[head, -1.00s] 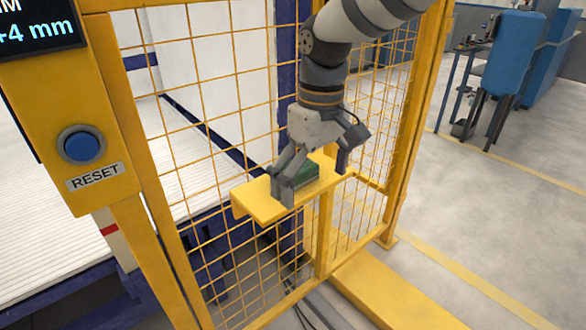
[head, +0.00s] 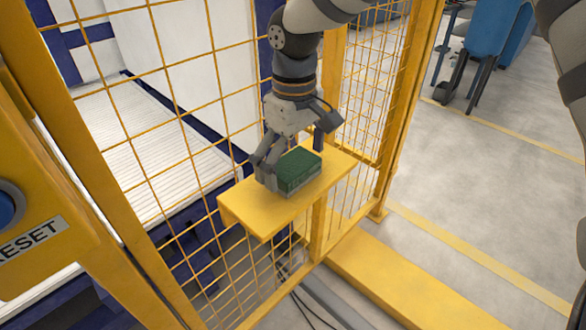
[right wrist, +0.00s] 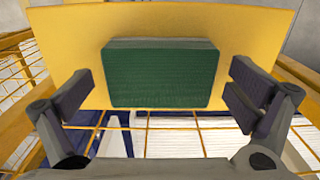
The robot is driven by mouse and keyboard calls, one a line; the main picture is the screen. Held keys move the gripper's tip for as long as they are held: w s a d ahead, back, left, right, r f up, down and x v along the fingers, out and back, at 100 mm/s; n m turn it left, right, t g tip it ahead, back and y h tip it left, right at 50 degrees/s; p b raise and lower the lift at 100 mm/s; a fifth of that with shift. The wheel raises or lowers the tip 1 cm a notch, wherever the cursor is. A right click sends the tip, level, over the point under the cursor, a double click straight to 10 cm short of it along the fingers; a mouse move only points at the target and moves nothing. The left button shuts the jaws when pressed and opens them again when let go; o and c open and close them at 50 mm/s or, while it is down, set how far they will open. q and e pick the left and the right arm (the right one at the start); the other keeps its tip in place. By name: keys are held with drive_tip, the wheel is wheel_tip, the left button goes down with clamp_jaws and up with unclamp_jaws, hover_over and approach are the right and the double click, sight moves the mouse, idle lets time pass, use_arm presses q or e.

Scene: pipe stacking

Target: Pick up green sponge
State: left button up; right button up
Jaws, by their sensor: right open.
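The green sponge (head: 298,170) is a block with a green top and a grey layer below. It lies on a yellow shelf (head: 262,217) fixed to the fence. In the right wrist view the sponge (right wrist: 160,78) sits centred between two spread fingers, with a gap on each side. My right gripper (head: 293,159) is open and empty, close to the sponge in the head view. Its fingers also show in the right wrist view (right wrist: 162,95). Contact with the sponge cannot be made out in the head view. My left gripper is not in view.
Yellow mesh fencing (head: 190,110) stands right behind the shelf. A yellow post with a RESET label (head: 30,238) is at the left. A low yellow beam (head: 390,285) runs along the floor. Open grey floor (head: 480,200) lies to the right.

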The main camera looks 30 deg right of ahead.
drive_tip(key=shift+f, duration=0.4)
drive_tip(key=c, duration=1.1)
drive_tip(key=shift+r, duration=0.1)
wheel_tip(320, 180, up, 3)
drive_tip(key=shift+w+r, duration=0.1)
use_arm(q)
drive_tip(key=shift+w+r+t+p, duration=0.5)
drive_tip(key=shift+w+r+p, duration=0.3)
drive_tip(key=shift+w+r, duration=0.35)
use_arm(e)
drive_tip(key=shift+s+a+r, duration=0.9)
drive_tip(key=shift+s+r, duration=0.75)
drive_tip(key=shift+s, duration=0.55)
drive_tip(key=shift+s+a+r, duration=0.85)
drive_tip(key=shift+s+r, duration=0.75)
drive_tip(key=shift+s, duration=0.55)
drive_tip(key=shift+s+a+r, duration=0.9)
drive_tip(key=shift+s+r, duration=0.75)
drive_tip(key=shift+s, duration=0.55)
